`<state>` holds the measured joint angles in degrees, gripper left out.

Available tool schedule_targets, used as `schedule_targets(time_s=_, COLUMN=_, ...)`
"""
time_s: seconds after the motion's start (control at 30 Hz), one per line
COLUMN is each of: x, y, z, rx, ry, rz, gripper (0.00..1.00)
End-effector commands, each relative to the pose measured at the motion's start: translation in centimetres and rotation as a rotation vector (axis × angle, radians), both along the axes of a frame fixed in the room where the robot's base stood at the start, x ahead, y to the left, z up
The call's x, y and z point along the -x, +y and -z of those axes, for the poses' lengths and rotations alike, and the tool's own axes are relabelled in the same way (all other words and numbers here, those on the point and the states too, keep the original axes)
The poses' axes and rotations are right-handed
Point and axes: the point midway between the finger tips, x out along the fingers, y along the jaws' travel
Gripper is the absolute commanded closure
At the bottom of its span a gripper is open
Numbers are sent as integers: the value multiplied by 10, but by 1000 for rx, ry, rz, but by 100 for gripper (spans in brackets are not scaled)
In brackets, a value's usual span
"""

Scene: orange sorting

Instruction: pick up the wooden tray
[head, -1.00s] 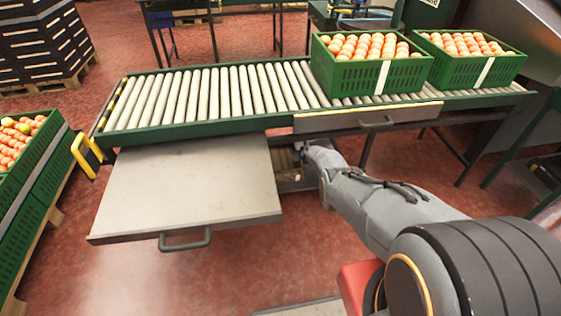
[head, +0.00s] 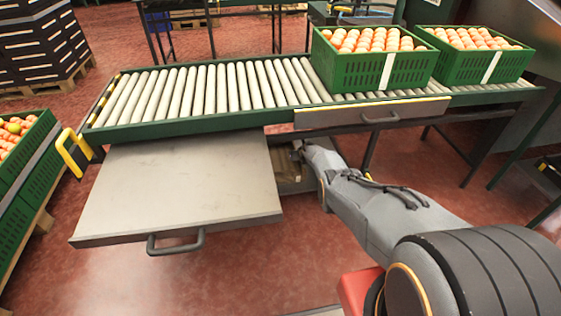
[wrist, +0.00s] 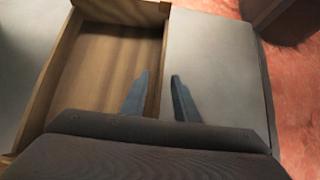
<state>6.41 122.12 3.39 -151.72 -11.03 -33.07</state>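The wooden tray (wrist: 105,70) lies low on a grey surface in the wrist view, with its inside bare where I can see it. My gripper (wrist: 160,76) is open, with its two fingers on either side of the tray's right wall. I cannot tell if either finger touches the wall. In the head view, a small part of the tray (head: 286,161) shows under the conveyor, beside the grey pull-out board. My gripper (head: 297,148) is small there and mostly hidden by my arm.
The grey pull-out board (head: 180,190) with a handle juts out just left of my arm. The roller conveyor (head: 200,125) is above my gripper. It carries two green crates of oranges (head: 370,65) (head: 478,52). More crates (head: 25,165) stand at the left. Red floor is open in front.

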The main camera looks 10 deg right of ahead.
Motion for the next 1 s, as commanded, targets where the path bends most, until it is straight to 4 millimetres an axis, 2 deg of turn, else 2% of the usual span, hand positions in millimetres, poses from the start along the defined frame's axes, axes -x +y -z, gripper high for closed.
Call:
schedule_targets(time_s=0.03, x=0, y=0, z=0, rx=0, ry=0, rz=0, gripper=79)
schedule_targets(time_s=0.17, x=0, y=0, z=0, rx=0, ry=0, rz=0, gripper=100)
schedule_targets(time_s=0.63, x=0, y=0, z=-2, rx=0, ry=-1, rz=0, gripper=100)
schedule_targets(time_s=1.0, x=0, y=1, z=-15, rx=0, ry=-2, rz=0, gripper=100)
